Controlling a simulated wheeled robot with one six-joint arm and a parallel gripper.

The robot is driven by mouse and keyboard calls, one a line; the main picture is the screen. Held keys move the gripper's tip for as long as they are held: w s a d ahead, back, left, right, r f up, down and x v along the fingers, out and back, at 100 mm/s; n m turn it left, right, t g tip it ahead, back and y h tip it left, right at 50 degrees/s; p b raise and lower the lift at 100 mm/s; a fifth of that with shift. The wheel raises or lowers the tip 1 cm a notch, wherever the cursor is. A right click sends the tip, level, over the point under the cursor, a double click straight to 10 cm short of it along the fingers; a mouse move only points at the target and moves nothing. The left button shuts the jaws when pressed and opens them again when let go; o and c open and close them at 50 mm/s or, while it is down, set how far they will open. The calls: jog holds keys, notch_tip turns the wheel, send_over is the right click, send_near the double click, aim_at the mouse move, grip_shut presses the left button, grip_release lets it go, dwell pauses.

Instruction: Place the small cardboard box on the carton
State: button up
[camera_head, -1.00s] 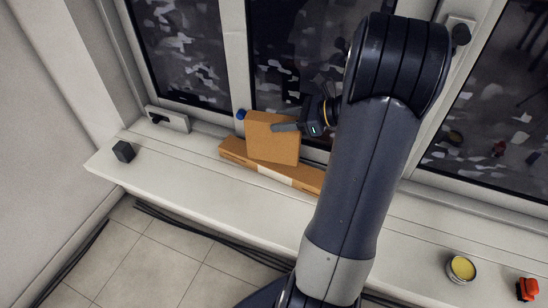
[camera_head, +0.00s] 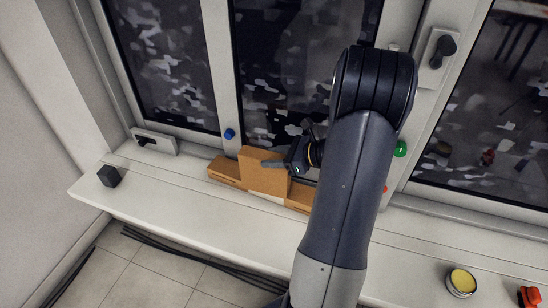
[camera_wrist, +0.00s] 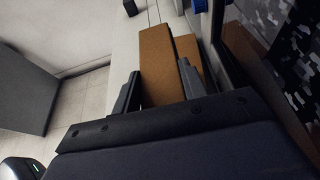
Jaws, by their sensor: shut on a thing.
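The small cardboard box (camera_head: 264,171) is a flat brown box held upright at the carton's middle. The carton (camera_head: 224,172) is a long, low brown box with a pale tape strip, lying on the windowsill against the window frame. The small box hides the carton's middle; I cannot tell whether the two touch. My gripper (camera_head: 277,163) is shut on the small box, reaching in from the right. In the wrist view the small box (camera_wrist: 157,62) stands between both fingers (camera_wrist: 160,88), with part of the carton (camera_wrist: 188,47) beside it.
The white sill (camera_head: 190,210) is clear in front of the carton. A dark cube (camera_head: 109,175) is at the left; a yellow-topped tin (camera_head: 461,282) and an orange-red object (camera_head: 530,297) are at the right. A blue knob (camera_head: 229,134) and window handle (camera_head: 440,47) are behind.

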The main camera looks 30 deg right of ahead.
jog(key=o, duration=1.2)
jog(key=shift+o, duration=0.2)
jog(key=v, duration=0.7)
jog(key=shift+s+d+r, duration=0.2)
jog(key=shift+s, duration=0.05)
jog(key=x, duration=0.8)
notch_tip(320, 180, up, 7)
jog(key=shift+s+d+f+p, duration=0.1)
jog(key=shift+s+f+p, duration=0.1)
jog(key=shift+p, duration=0.25)
